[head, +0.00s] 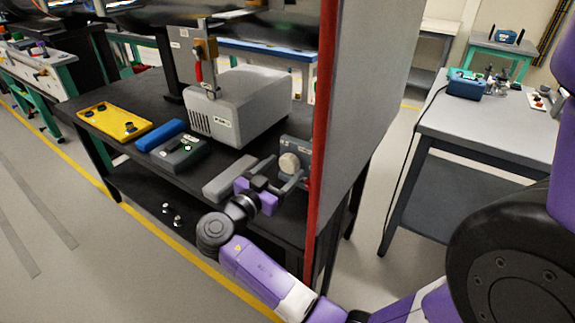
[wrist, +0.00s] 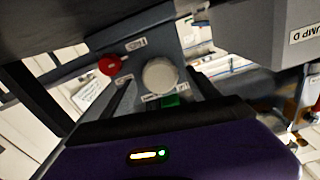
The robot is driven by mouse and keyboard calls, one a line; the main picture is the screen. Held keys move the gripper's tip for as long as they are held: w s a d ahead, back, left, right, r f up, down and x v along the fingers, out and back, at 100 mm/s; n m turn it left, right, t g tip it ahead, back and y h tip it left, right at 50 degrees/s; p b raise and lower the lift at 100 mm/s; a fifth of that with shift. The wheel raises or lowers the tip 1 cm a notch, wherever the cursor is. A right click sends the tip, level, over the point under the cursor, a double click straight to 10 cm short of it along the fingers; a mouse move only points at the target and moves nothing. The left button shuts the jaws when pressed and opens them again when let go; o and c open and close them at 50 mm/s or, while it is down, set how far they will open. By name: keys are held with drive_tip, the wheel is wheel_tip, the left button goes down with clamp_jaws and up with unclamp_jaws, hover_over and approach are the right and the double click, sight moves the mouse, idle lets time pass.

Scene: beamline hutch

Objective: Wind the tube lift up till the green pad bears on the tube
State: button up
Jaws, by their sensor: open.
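A round cream knob (head: 289,163) sits on a grey panel (head: 299,150) at the right end of the dark bench. In the wrist view the knob (wrist: 160,76) is on the grey panel's face (wrist: 150,42), with a red round knob (wrist: 109,65) to its left. A small green piece (wrist: 172,100) shows just below the cream knob; I cannot tell if it is the lift's pad. My gripper (head: 284,173) is open, its fingers to either side of the cream knob. I cannot tell whether they touch it. I cannot make out a tube bearing on a pad.
A large grey pump box (head: 238,108) stands on the bench behind. A yellow tray (head: 113,121), a blue block (head: 160,135), a dark control box (head: 180,152) and a light grey block (head: 229,178) lie left of my gripper. A red-edged partition (head: 325,120) rises close on the right.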

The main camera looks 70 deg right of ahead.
drive_tip(key=shift+x, duration=1.2)
drive_tip(key=c, duration=1.3)
drive_tip(key=shift+c, duration=0.2)
drive_tip(key=shift+n, duration=0.3)
